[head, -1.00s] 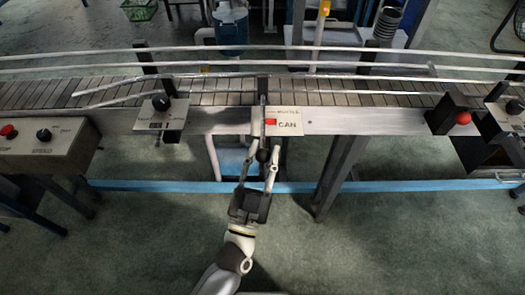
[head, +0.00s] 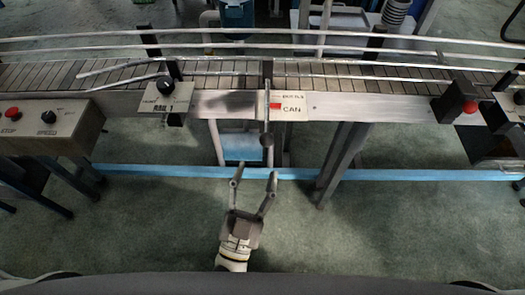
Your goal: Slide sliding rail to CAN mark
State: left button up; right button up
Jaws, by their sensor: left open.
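The sliding rail's rod (head: 267,122) sticks out from the front of the conveyor and ends in a dark round knob (head: 267,141). Beside it is a pale plate (head: 296,113) reading BOTTLE above CAN. A small red marker (head: 275,106) shows at the plate's left, near the level of the CAN word; its exact alignment is too small to tell. My left gripper (head: 254,182) is open and empty, its fingertips below the knob in the picture and apart from it. My right gripper is out of view.
The conveyor (head: 220,69) runs across the view with metal guide rails. A RAIL 1 knob panel (head: 167,98) and a STOP and SPEED box (head: 45,127) are at left. A red button box (head: 460,102) is at right. A blue floor beam (head: 400,174) runs below.

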pick_arm(q)
jog(key=v, duration=0.3)
jog(key=shift+s+f, duration=0.15)
jog(key=shift+s, duration=0.05)
jog(key=shift+f, duration=0.1)
dwell(0.3)
jog(key=s+a+f+g+y, duration=0.15)
jog(key=f+g, duration=0.25)
jog(key=f, duration=0.8)
jog(key=s+a+f+g, duration=0.1)
jog(key=a+f+g, duration=0.2)
jog(key=f, duration=0.8)
jog(key=s+a+f+g, duration=0.15)
jog(key=f+g, duration=0.25)
jog(key=f, duration=0.8)
jog(key=s+a+f+n+g+y, duration=0.1)
jog(key=s+a+f+g+y, duration=0.1)
jog(key=s+a+f+g, duration=0.2)
jog(key=s+a+f+n+g+y, duration=0.2)
jog(key=s+a+f+g, duration=0.3)
jog(key=s+a+f, duration=0.5)
jog(key=s+f, duration=0.4)
jog(key=s, duration=0.2)
jog(key=shift+s+a+g+y, duration=0.2)
jog(key=shift+a+g+y, duration=0.05)
jog(key=shift+g+y, duration=0.1)
